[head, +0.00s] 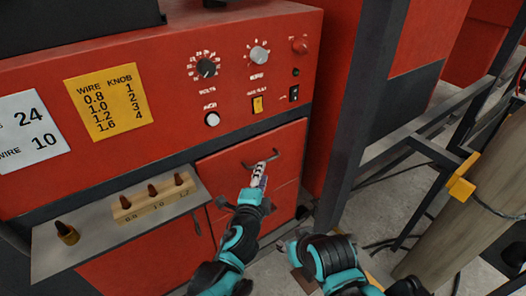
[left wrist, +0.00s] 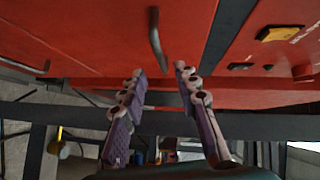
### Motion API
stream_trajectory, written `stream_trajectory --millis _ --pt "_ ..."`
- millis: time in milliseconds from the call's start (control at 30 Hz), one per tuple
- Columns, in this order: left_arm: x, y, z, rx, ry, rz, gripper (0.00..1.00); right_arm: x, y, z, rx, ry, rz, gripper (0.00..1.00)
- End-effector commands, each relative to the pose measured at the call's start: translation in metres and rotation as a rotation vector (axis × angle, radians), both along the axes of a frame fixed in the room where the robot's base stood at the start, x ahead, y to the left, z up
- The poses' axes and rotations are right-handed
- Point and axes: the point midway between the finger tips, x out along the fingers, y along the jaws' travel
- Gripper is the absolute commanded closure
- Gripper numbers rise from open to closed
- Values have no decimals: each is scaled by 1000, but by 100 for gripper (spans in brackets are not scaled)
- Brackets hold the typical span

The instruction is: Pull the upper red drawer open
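The upper red drawer (head: 225,168) sits below the control panel of the red machine, its front looking flush with the cabinet. Its dark bar handle (head: 275,155) shows just beyond my left gripper (head: 261,168). In the left wrist view, my left gripper (left wrist: 160,73) has its two fingers apart with nothing between them. A dark handle (left wrist: 155,42) stands just past the fingertips, roughly in line with the gap. Whether a finger touches it cannot be told.
A grey shelf (head: 95,213) left of the drawer bears a wooden block (head: 152,198) with several tips and a brass-coloured piece (head: 67,233). A dark upright post (head: 362,110) stands to the right.

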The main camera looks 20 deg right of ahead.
Motion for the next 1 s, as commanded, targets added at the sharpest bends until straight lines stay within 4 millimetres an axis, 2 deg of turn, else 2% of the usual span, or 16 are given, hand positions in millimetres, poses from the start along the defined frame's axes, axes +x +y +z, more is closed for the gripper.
stream_trajectory --millis 167,400,533,900,933,1000 --pt "12 -10 -4 6 -8 -9 69 0 0 -6 0 0 0 60" --pt "48 -26 -10 6 -8 -8 69 0 0 -17 0 0 0 60" --pt "62 -33 -12 5 -8 -8 69 0 0 -21 0 0 0 60" --pt "69 -36 -11 5 -8 -8 69 0 0 -21 0 0 0 60" --pt "69 -36 -11 5 -8 -8 75 0 0 -21 0 0 0 60" --pt "69 -36 -11 5 -8 -8 93 0 0 -21 0 0 0 60"
